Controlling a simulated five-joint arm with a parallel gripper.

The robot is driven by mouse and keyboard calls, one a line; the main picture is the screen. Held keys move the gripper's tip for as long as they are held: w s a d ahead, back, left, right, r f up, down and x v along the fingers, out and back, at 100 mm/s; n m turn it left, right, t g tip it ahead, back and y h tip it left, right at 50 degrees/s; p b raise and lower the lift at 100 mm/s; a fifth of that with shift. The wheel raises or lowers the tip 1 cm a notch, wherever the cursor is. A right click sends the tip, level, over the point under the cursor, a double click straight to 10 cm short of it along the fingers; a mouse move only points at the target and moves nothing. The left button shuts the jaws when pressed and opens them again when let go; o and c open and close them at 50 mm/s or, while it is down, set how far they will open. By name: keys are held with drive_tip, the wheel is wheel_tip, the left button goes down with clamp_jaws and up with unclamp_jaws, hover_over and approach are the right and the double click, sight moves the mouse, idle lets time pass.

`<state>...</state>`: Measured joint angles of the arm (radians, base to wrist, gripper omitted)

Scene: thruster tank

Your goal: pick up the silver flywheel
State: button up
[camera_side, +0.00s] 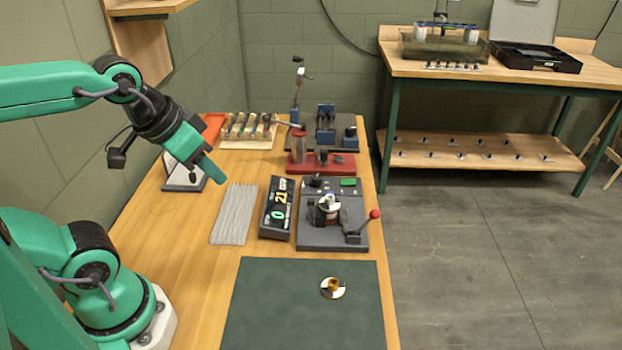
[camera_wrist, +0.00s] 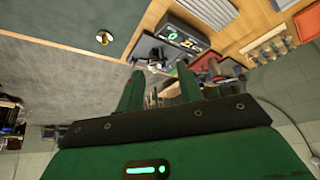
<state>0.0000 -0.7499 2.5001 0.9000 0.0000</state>
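A small silver disc with a brass-coloured hub (camera_side: 333,288), which looks like the flywheel, lies flat on the dark green mat (camera_side: 265,310) at the front of the bench. It also shows near the top of the wrist view (camera_wrist: 104,38). My gripper (camera_side: 216,175) is up in the air over the left side of the bench, well away from the disc. In the wrist view my gripper (camera_wrist: 158,72) has its two green fingers apart, with nothing held between them.
A grey fixture with a red-knobbed lever (camera_side: 333,236) and a black display box (camera_side: 277,208) stand behind the mat. A ribbed grey pad (camera_side: 234,214) lies to their left. A red-based device (camera_side: 320,163) and a tool rack (camera_side: 248,132) stand farther back. The mat around the disc is clear.

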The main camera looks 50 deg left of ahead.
drive_tip(key=shift+o, duration=0.3)
drive_tip(key=shift+w+r, duration=0.1)
drive_tip(key=m+g, duration=0.6)
drive_tip(key=m, duration=0.3)
hover_over(330, 200)
wheel_tip(330, 200, down, 9)
drive_tip(key=shift+w+a, duration=0.2)
drive_tip(key=shift+f, duration=1.25)
